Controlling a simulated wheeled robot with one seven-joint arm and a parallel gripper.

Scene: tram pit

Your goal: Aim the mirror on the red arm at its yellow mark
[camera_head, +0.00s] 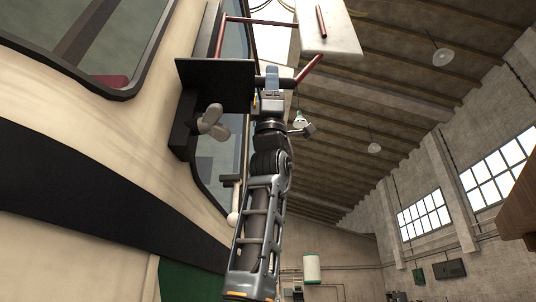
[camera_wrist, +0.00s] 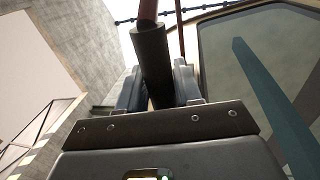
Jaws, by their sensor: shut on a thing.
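A red arm (camera_head: 310,68) runs from a dark sleeve (camera_head: 288,83) up to a pale flat panel (camera_head: 335,42), which seems to be the mirror seen from behind or below. In the wrist view, the dark sleeve (camera_wrist: 152,62) sits around the red rod (camera_wrist: 148,10). My gripper (camera_head: 272,78) is shut on this sleeve, with one finger on each side of it in the wrist view (camera_wrist: 158,88). A small yellow sliver (camera_head: 255,101) shows beside my gripper; I cannot tell if it is the mark. The mirror's reflecting face is not clearly visible.
The cream tram side (camera_head: 120,150) with windows stands close on the left. A black plate (camera_head: 215,84) and a grey winged knob (camera_head: 212,121) stick out just left of my gripper. A white ball-ended lever (camera_head: 233,215) is lower down. The hall to the right is open.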

